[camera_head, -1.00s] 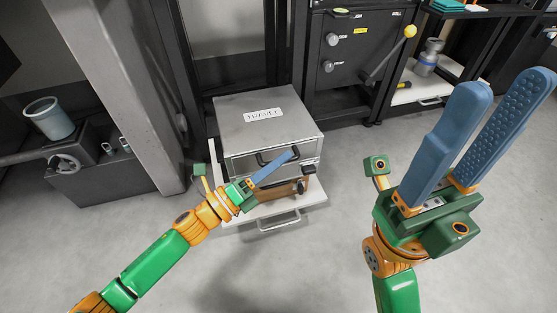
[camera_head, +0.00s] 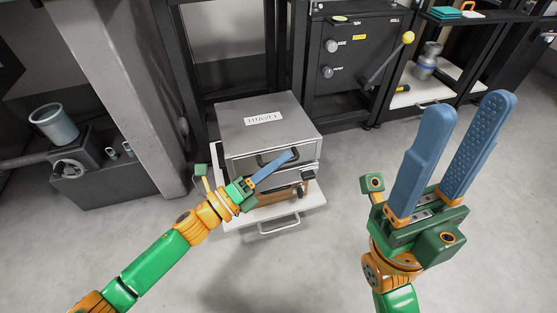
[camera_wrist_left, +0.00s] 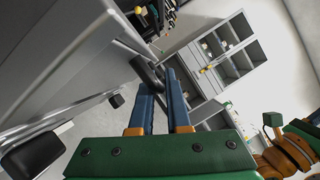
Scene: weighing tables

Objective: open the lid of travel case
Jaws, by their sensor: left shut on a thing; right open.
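The travel case (camera_head: 240,125) is a grey metal box with a "TRAVEL" label on its flat top, standing on a low pale table (camera_head: 313,204). A dark handle (camera_head: 264,160) is on its front face; it also shows as a dark bar in the left wrist view (camera_wrist_left: 147,73). My left gripper (camera_head: 292,156) is shut on this handle, its blue fingers (camera_wrist_left: 162,78) around the bar. The lid looks down or nearly so; the arm partly hides the lower front. My right gripper (camera_head: 468,105) is open and empty, raised at the right, apart from the case.
A dark cabinet (camera_head: 345,95) with knobs and a yellow-ended lever stands behind, right of the case. A thick grey post (camera_head: 115,95) rises close at the left. Shelves (camera_head: 450,82) stand at the back right. Open floor (camera_head: 320,260) lies in front.

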